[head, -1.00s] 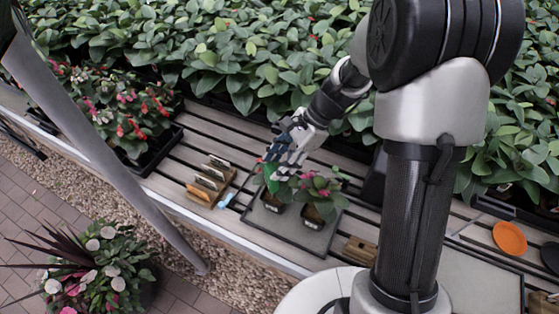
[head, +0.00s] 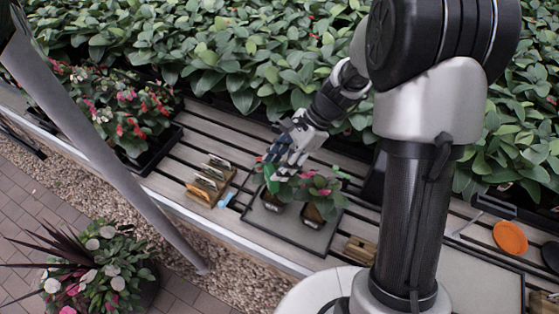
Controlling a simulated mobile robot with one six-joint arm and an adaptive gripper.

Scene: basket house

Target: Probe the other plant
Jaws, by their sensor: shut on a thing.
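Two small potted plants stand side by side on a dark-rimmed tray (head: 290,233) on the slatted bench. The left plant (head: 275,202) is in a dark pot with green leaves. The right plant (head: 318,193) has pink flowers and a dark pot. My gripper (head: 275,162) is just above the left plant, pointing down and left.
A wooden rack (head: 209,183) with upright pieces stands left of the tray, with a small blue item (head: 227,198) beside it. A wooden block (head: 360,249) lies right. An orange disc (head: 510,238) lies farther right. Dense foliage (head: 220,60) fills the back.

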